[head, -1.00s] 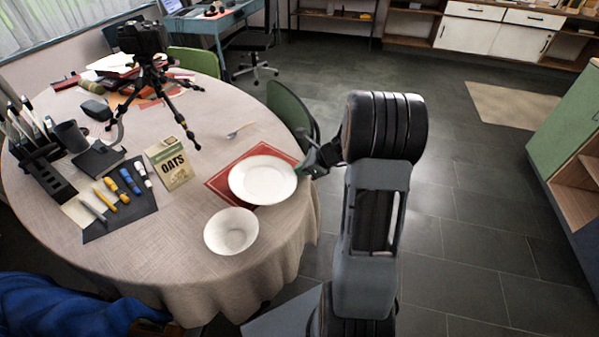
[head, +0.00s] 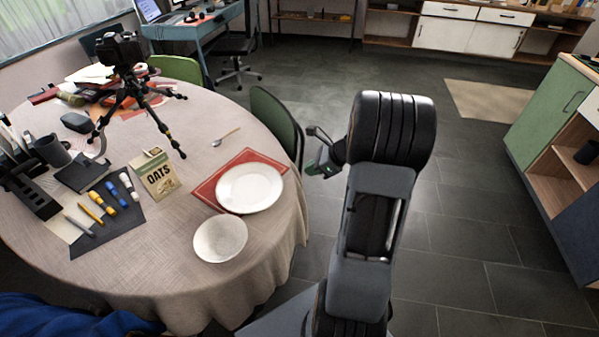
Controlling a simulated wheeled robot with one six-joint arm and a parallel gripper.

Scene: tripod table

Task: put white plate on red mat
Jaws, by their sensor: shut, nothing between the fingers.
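The white plate (head: 249,188) lies flat on the red mat (head: 207,189) near the right side of the round table. The plate covers much of the mat and reaches to its front and right edges; red shows at the left and back. My gripper (head: 314,150) is to the right of the table edge, apart from the plate and mat. It is shut and empty, and its fingers are small in this view.
A white bowl (head: 220,239) stands in front of the plate. An oats box (head: 157,175), a spoon (head: 226,137) and a black tripod (head: 135,90) are on the table (head: 150,255). A green chair (head: 276,122) stands close behind my gripper. Open floor lies to the right.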

